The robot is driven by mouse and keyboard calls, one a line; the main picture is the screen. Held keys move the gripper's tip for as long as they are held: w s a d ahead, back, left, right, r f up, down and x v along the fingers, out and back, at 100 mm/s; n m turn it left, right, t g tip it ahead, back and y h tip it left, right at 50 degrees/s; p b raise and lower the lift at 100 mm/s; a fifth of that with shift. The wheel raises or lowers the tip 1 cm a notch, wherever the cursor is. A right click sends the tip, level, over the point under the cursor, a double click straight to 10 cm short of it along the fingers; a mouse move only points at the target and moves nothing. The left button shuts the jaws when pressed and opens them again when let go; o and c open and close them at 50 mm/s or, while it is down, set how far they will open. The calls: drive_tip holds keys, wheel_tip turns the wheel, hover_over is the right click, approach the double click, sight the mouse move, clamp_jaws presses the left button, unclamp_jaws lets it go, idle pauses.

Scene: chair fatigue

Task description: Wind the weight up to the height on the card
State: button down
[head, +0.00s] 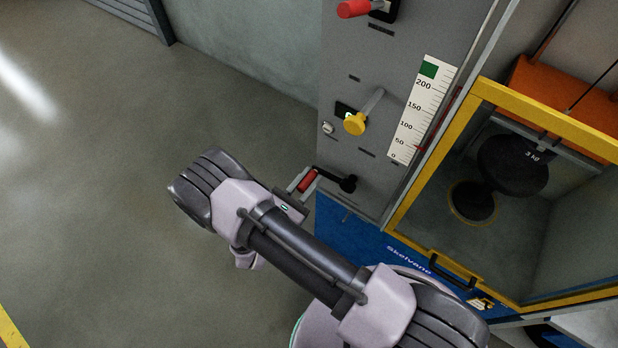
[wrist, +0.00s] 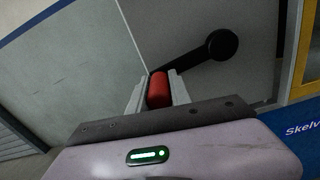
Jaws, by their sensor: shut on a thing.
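My gripper (head: 303,181) is shut on the red grip of a black crank (head: 347,184) low on the grey panel. In the wrist view the red grip (wrist: 159,90) sits between the fingers, and the crank arm runs up right to its round hub (wrist: 222,45). A white height scale (head: 412,120) runs from 0 to above 200, with a green patch (head: 428,69) at its top. A small red pointer (head: 418,149) is beside its low end. An orange block (head: 560,108) hangs on dark rods or cables behind the yellow frame. I cannot make out a card.
A yellow knob on a lever (head: 355,123) and a red knob (head: 353,8) stick out above the crank. Open grey floor (head: 120,110) lies left.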

sight(308, 177)
wheel_tip(308, 177, up, 3)
drive_tip(key=m+p, duration=0.1)
drive_tip(key=m, duration=0.2)
drive_tip(key=shift+p, duration=0.35)
drive_tip(key=c, duration=1.2)
unclamp_jaws()
drive_tip(key=shift+a, duration=0.1)
drive_tip(key=p+v, duration=0.2)
drive_tip(key=v, duration=1.5)
drive_tip(key=shift+s+a+f+p, duration=0.1)
drive_tip(key=shift+s+p, duration=0.05)
drive_tip(key=shift+p, duration=0.2)
drive_tip(key=shift+s, duration=0.1)
